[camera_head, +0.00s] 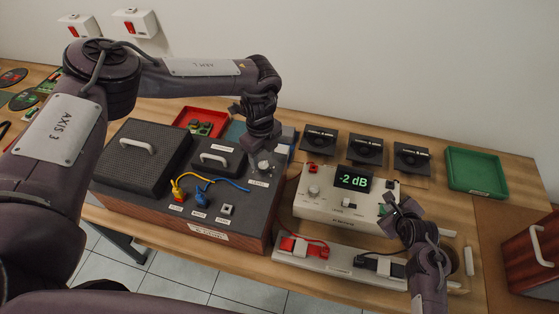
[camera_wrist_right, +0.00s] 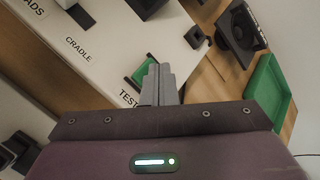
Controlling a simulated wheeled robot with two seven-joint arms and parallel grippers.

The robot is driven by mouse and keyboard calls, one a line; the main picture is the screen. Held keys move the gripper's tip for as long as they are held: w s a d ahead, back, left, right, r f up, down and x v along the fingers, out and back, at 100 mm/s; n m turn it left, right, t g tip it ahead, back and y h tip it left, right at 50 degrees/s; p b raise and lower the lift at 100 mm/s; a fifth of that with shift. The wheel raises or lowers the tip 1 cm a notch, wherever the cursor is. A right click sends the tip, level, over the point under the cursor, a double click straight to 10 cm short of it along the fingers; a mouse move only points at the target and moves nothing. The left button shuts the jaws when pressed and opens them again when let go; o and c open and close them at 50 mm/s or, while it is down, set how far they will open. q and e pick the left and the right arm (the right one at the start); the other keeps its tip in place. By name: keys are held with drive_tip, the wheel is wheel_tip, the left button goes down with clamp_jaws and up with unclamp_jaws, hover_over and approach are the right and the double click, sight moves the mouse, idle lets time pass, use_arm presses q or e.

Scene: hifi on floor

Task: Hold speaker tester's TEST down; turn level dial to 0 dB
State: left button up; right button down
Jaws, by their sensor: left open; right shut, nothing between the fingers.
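The speaker tester (camera_head: 325,207) is a pale box whose display (camera_head: 352,182) reads -2 dB. Its green TEST button (camera_wrist_right: 139,74) shows in the right wrist view beside the printed word TEST. My right gripper (camera_wrist_right: 155,80) is shut and empty, its fingertips over the button's edge; I cannot tell how far the button is pressed. It also shows at the tester's right end in the head view (camera_head: 391,205). A pale round dial (camera_head: 264,168) with a small label sits on the dark wood-sided console (camera_head: 240,215). My left gripper (camera_head: 263,158) is open, pointing down at this dial, its fingers partly hidden.
Yellow and blue plugs (camera_head: 200,200) with cables lie on the console. Several small speakers (camera_head: 365,149) stand behind. A green tray (camera_head: 475,169) is at the right.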

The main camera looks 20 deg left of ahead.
sight(263, 165)
use_arm(q)
drive_tip(key=shift+f, duration=1.6)
drive_tip(key=c, duration=1)
drive_tip(key=shift+m, duration=0.4)
drive_tip(key=m, duration=0.4)
drive_tip(key=shift+m, duration=0.4)
drive_tip(key=m, duration=0.6)
